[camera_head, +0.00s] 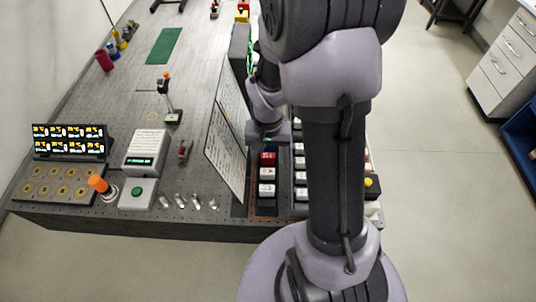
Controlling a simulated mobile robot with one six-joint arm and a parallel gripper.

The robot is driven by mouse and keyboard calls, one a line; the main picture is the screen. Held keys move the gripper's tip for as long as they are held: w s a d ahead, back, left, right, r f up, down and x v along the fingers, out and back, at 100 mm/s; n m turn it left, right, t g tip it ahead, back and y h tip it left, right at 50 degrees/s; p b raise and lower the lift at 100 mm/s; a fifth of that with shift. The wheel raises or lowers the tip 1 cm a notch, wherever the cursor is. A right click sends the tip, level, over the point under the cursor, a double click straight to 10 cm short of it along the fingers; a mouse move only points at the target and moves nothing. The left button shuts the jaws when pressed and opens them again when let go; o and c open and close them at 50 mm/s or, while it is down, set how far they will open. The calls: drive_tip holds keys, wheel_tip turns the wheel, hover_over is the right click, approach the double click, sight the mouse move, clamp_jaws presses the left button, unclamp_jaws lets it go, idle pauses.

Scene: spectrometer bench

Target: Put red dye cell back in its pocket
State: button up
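A small red block (268,158), which looks like the red dye cell, shows at the far end of a dark rack (266,209) near the bench's front edge. White-topped cells (267,173) stand in line in front of it. My gripper end (268,136) is just behind and above the red block, partly hidden by my arm. Its fingers are not clear, so I cannot tell whether they touch or hold the block. I cannot tell whether the block sits in a pocket or above one.
A tilted white panel (226,130) stands close to the left of the rack. A second row of white-topped cells (299,163) lies to the right, partly behind my arm. An orange-topped post (168,98), a grey device (146,150) and small glass pieces (180,200) stand farther left.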

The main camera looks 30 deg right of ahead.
sight(268, 155)
drive_tip(key=shift+r, duration=0.15)
wheel_tip(268, 155, up, 11)
drive_tip(key=p, duration=0.4)
drive_tip(key=s+a+r+n+t+y, duration=0.1)
drive_tip(key=s+a+r+t, duration=0.2)
drive_tip(key=s+a+r, duration=0.2)
drive_tip(key=s+a+r+n+t+y, duration=0.1)
drive_tip(key=s+a+r+t, duration=0.1)
drive_tip(key=s+a+r, duration=0.4)
drive_tip(key=a+r, duration=0.3)
drive_tip(key=r, duration=0.2)
drive_tip(key=shift+s+a+r+t, duration=0.2)
drive_tip(key=shift+a+t, duration=0.1)
drive_tip(key=shift+t, duration=0.1)
